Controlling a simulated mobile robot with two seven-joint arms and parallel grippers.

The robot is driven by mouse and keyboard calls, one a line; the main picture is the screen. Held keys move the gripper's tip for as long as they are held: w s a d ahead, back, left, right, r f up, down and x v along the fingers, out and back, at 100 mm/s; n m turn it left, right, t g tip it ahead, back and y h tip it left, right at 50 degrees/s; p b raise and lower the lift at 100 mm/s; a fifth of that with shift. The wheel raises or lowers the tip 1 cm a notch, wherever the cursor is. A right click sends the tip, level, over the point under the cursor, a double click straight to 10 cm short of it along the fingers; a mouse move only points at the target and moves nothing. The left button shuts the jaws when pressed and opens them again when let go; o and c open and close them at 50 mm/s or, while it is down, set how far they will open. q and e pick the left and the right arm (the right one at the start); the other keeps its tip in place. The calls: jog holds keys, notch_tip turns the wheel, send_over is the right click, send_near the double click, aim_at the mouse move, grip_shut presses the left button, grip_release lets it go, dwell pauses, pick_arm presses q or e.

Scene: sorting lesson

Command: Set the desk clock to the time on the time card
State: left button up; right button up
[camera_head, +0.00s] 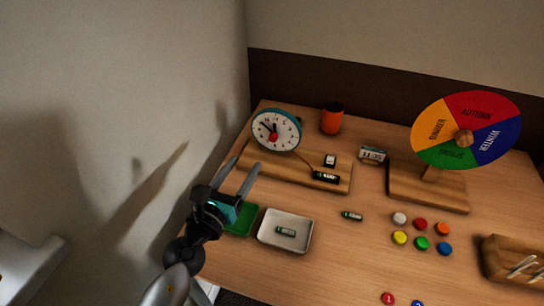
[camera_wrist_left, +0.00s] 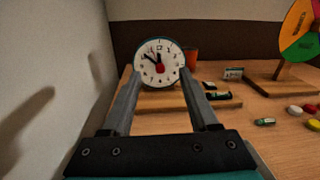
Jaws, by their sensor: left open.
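The desk clock (camera_head: 287,140) has a white face, a teal rim and a red knob in its middle. It stands upright on a wooden base (camera_head: 290,174) at the back left of the desk. One dark hand points nearly straight up and another to the upper left. The time card (camera_head: 372,154) is a small light plate right of the clock; its digits are too small to read surely. My left gripper (camera_head: 240,168) is open and empty, in front of the clock. In the left wrist view, the clock (camera_wrist_left: 150,58) shows between its fingers, apart from them. My right gripper is out of view.
A green tray (camera_head: 245,220) and a white tray (camera_head: 264,241) holding a battery lie near the left gripper. A loose battery (camera_head: 352,215), coloured buttons (camera_head: 421,243), a season wheel (camera_head: 440,125) and an orange cup (camera_head: 331,119) are further right. A wall borders the left side.

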pick_arm(q)
notch_tip(320, 180, down, 6)
jog(key=b, duration=0.4)
jog(key=shift+b, duration=0.3)
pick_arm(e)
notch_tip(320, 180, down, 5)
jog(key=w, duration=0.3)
pick_arm(q)
jog(key=shift+w+d, duration=0.2)
jog(key=shift+w, duration=0.35)
jog(key=b, duration=0.1)
send_near(272, 140)
jog(key=b+x, duration=0.2)
jog(key=x, duration=0.3)
jog(key=shift+w+d, duration=0.1)
jog(key=shift+w, duration=0.15)
jog(key=shift+b+x, duration=0.45)
jog(key=shift+x, duration=0.7)
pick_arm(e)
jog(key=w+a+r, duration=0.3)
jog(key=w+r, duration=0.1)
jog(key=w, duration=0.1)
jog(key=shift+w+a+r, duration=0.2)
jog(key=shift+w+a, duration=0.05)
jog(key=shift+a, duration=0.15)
pick_arm(q)
jog(key=shift+c, duration=0.2)
grip_shut()
